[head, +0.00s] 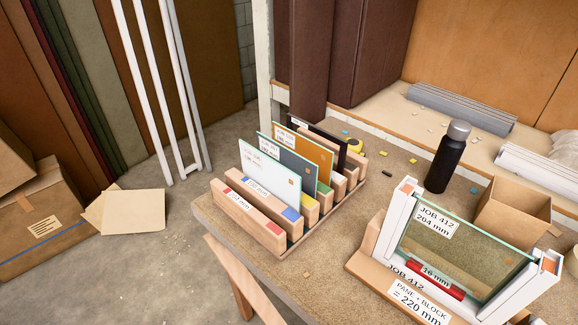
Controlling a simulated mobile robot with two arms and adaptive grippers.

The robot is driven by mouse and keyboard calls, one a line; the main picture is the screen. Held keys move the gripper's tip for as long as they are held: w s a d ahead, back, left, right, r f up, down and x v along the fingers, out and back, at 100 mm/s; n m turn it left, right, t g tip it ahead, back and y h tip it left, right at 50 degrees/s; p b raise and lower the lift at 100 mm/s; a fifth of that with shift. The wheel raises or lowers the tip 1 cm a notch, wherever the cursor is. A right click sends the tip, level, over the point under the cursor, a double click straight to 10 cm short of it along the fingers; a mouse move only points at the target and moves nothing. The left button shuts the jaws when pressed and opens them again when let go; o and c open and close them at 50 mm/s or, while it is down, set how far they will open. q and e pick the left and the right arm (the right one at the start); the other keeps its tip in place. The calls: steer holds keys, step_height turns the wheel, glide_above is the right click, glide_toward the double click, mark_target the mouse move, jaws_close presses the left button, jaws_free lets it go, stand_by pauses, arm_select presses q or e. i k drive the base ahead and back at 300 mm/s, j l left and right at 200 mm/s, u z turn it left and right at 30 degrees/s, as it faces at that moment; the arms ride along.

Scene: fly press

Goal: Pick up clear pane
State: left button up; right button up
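A see-through glass pane (465,252) with a greenish edge stands tilted in a white frame (404,200) at the right of the bench. Its label reads JOB 412, 204 mm. A red block (436,279) marked 16 mm lies at the pane's lower edge. A wooden slotted rack (247,215) stands left of the frame and holds several upright panes. Its front pane (268,181) is pale whitish with a label; I cannot tell whether it is clear or frosted. Behind it are a grey pane (297,168), an orange pane (313,156) and a black pane (331,140). Neither gripper is in view.
A dark bottle (445,160) and an open cardboard box (520,212) stand behind the frame. The bench (330,255) is bare between rack and frame. Cartons (40,215) sit on the floor at left.

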mark_target(476, 264)
steer(key=z, duration=1.3)
